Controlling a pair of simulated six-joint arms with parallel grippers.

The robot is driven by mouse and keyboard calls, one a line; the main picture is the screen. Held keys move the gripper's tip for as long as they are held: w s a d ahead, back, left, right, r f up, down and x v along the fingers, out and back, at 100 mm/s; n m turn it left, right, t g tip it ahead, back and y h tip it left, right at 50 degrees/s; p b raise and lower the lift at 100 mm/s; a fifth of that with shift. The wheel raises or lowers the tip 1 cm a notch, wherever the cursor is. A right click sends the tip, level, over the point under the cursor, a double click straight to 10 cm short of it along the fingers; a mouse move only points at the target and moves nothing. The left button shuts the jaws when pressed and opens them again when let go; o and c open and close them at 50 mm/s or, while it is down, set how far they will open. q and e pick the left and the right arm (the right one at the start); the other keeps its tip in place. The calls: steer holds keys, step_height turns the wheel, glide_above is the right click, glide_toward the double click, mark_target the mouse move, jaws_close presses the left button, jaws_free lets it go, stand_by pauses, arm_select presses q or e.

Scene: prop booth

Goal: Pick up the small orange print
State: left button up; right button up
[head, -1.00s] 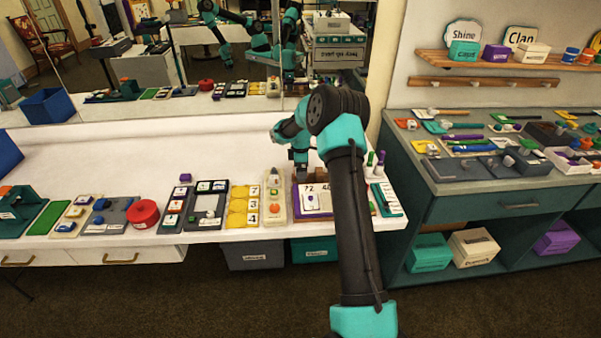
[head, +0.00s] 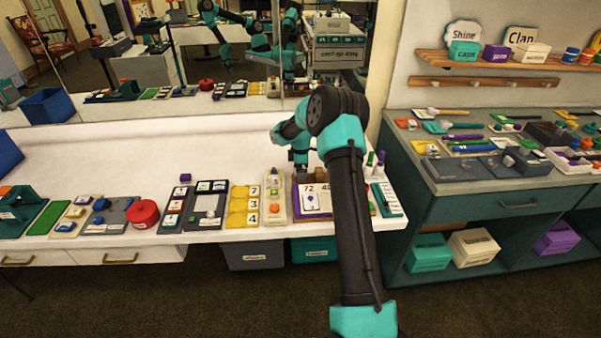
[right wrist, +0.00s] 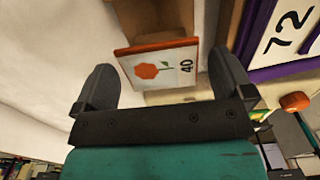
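The small orange print (right wrist: 148,71) shows in the right wrist view as a pale card with an orange flower and the number 40, tilted in the picture. My right gripper (right wrist: 162,62) is open, with one dark finger on each side of the print and a visible gap at the right finger. I cannot tell how far the print lies beyond the fingertips. In the head view my right gripper (head: 300,163) is over the right part of the white counter, partly behind my own arm. My left gripper is not directly in view.
A purple-edged board with a 72 card (head: 309,200) stands close by; the 72 card (right wrist: 287,33) also shows at right in the wrist view. A beige block with buttons (head: 275,200) and yellow number cards (head: 243,207) lie to the left. A mirror (head: 110,90) backs the counter.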

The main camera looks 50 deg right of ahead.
steer(key=c, duration=0.8)
steer(key=shift+r, duration=0.15)
steer(key=shift+r, duration=0.45)
step_height(320, 180, up, 3)
steer(key=s+a, duration=0.3)
steer(key=a, duration=0.1)
steer(key=s+a+r, duration=0.1)
steer(key=s+a, duration=0.6)
steer(key=a, duration=0.1)
steer(key=shift+s+r, duration=0.2)
steer(key=shift+s, duration=0.1)
